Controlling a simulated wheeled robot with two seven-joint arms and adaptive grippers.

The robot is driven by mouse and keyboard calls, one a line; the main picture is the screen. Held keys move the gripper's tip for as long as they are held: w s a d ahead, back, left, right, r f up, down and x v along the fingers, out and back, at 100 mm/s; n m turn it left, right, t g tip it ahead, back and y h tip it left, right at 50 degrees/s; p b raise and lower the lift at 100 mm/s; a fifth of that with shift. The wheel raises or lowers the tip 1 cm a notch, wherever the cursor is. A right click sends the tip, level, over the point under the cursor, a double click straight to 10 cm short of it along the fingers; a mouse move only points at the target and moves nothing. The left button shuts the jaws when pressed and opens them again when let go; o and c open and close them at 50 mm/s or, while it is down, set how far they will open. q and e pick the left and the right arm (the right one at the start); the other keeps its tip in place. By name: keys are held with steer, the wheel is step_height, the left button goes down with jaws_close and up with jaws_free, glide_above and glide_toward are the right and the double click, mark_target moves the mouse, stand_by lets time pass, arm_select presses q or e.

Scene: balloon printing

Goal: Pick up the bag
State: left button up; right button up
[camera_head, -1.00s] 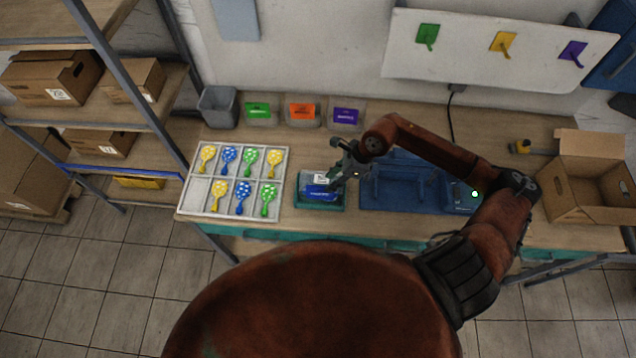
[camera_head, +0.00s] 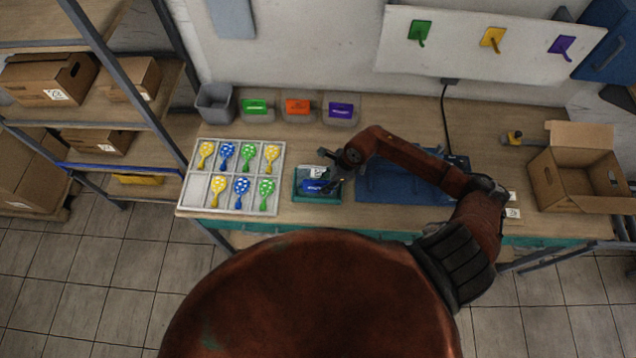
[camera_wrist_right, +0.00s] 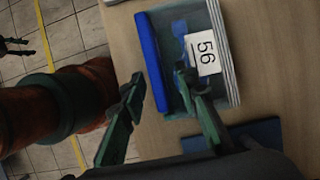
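The bag (camera_head: 314,187) has a blue band and a white label; it lies in a small teal tray (camera_head: 300,197) on the table, right of the balloon tray. My right gripper (camera_head: 334,170) is over the tray's right side, close to the bag. In the right wrist view the bag's blue band (camera_wrist_right: 152,60) and the label marked 56 (camera_wrist_right: 203,52) show. There my right gripper (camera_wrist_right: 160,95) is open, its fingers apart on either side of the band's near end; I cannot tell whether they touch it.
A white tray (camera_head: 245,187) holds several dotted balloons to the left. Bins with green, orange (camera_head: 298,108) and purple labels stand behind. A blue device (camera_head: 400,185) is right of the bag. An open carton (camera_head: 575,175) stands at the table's right.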

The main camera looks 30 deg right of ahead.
jaws_close()
steer(key=shift+r, duration=0.1)
stand_by(0.3)
